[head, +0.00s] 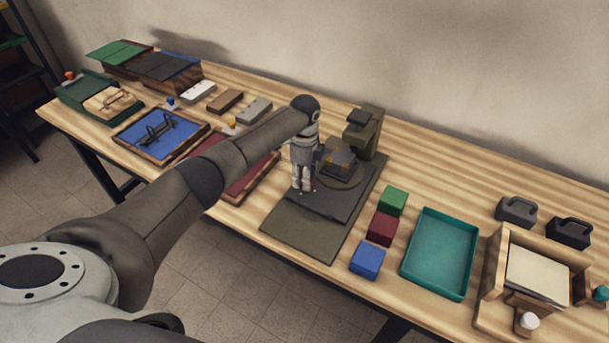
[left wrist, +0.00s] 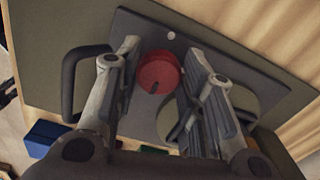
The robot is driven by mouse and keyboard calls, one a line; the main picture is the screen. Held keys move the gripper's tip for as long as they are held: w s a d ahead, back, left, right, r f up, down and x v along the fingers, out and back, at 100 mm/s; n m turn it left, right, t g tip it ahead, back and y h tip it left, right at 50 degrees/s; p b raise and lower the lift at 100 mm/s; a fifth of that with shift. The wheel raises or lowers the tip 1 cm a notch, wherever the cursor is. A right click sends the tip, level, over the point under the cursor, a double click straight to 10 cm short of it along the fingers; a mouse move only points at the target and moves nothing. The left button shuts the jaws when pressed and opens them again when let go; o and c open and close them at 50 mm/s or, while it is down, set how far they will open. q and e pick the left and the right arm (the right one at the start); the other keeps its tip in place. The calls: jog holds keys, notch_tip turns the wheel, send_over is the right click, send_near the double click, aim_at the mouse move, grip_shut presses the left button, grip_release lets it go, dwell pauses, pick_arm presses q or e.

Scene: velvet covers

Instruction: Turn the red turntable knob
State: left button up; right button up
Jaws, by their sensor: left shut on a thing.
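The red turntable knob (left wrist: 158,72) is a round red cap with a dark mark near its lower edge, on a dark grey plate (left wrist: 140,24). My left gripper (head: 303,189) points down at the front of this plate (head: 328,206) and hides the knob in the head view. In the left wrist view, its two fingers (left wrist: 160,58) stand on either side of the knob, shut on it. The round olive turntable (head: 352,178) lies just behind the gripper, with a dark and orange block (head: 340,160) on it. My right gripper is not in view.
An olive post (head: 364,132) stands behind the turntable. Green (head: 393,199), dark red (head: 382,229) and blue (head: 368,259) blocks and a teal tray (head: 440,252) lie to the right. A dark red board (head: 262,172) lies left, under my forearm.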

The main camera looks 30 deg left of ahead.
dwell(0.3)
pick_arm(q)
jog(key=o, duration=1)
notch_tip(320, 180, up, 12)
